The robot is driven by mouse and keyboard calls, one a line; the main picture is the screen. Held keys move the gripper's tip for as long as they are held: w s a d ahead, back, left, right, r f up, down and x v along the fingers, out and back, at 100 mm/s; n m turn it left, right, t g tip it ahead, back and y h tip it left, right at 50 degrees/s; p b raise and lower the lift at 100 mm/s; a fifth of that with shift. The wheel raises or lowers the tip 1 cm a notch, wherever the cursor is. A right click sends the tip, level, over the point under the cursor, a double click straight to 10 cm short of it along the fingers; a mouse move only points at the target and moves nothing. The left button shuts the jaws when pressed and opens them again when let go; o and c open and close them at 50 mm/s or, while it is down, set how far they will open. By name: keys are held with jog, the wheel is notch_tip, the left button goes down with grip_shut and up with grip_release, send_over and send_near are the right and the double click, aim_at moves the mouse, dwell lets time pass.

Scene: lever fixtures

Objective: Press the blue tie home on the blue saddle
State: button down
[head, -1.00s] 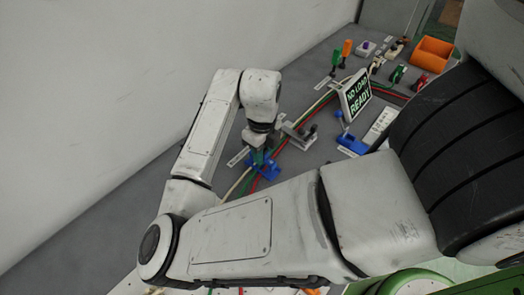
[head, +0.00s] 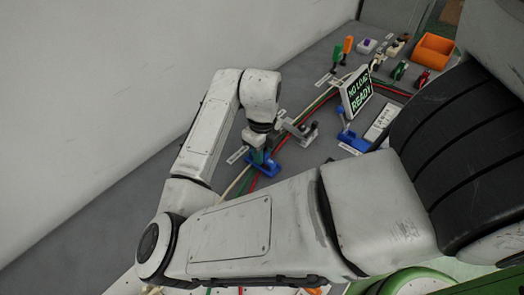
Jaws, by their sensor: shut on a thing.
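The blue saddle (head: 263,168) sits on the grey bench with the white, green and red cables running to it. My gripper (head: 262,152) points down right above the saddle, at the end of my white arm. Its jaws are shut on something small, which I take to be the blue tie. The jaws and my wrist hide most of the tie, so I cannot tell how it sits on the saddle.
A grey metal lever bracket (head: 299,133) stands just right of the gripper. A sign reading "NO LOAD READY" (head: 357,92) stands on a blue mount. An orange bin (head: 435,49) and several small coloured parts lie at the back right. My arm covers the foreground.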

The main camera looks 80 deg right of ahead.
jog(key=shift+f, duration=0.15)
jog(key=shift+c, duration=1.9)
grip_release()
jog(key=shift+r+p, duration=2.6)
jog(key=shift+r, duration=0.95)
